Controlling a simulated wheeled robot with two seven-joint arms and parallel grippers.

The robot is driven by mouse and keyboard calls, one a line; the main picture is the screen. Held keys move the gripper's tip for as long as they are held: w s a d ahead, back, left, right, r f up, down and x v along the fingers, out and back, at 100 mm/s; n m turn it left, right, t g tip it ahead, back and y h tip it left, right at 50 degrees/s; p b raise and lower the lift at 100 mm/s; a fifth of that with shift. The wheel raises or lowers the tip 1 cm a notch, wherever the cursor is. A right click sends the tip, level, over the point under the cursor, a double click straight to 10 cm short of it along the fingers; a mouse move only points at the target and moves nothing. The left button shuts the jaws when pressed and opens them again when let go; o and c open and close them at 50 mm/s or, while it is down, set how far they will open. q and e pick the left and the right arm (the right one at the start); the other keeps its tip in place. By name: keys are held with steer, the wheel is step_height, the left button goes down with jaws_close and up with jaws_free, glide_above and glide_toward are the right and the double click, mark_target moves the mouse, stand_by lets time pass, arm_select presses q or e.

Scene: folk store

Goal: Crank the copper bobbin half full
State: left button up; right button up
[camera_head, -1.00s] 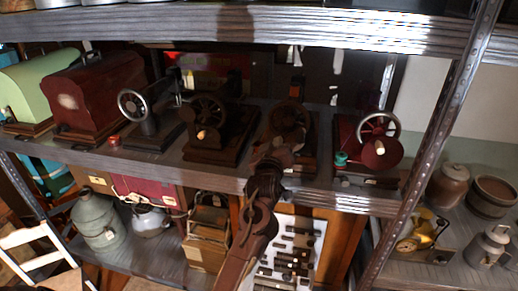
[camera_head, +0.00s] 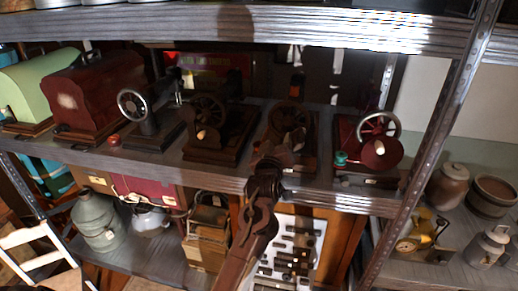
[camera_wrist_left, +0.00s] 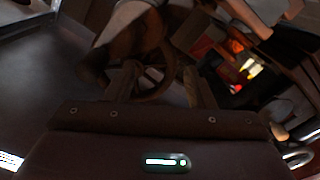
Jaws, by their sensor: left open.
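A row of dark hand-wheel machines stands on the middle shelf in the head view. My left gripper (camera_head: 283,147) is in front of a brown machine (camera_head: 293,117) with a spoked wheel and partly covers it. In the left wrist view, the spoked wheel (camera_wrist_left: 157,49) lies just beyond the open fingers (camera_wrist_left: 162,85), with a small pale piece (camera_wrist_left: 154,74) between them. Contact cannot be told. A red machine (camera_head: 381,153) with a silver wheel and a teal spool (camera_head: 340,158) stands to the right. I cannot pick out a copper bobbin. My right gripper is not in view.
Another wheel machine (camera_head: 212,120) stands close on the left, then a black sewing machine (camera_head: 146,118) and a red spool (camera_head: 113,140). The upper shelf (camera_head: 250,25) hangs above. A metal post (camera_head: 428,150) rises at right. The shelf's front edge (camera_head: 215,177) runs below.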

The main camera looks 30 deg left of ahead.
arm_select(q)
steer(key=v, duration=0.9)
stand_by(0.5)
steer(key=shift+d+f, duration=0.1)
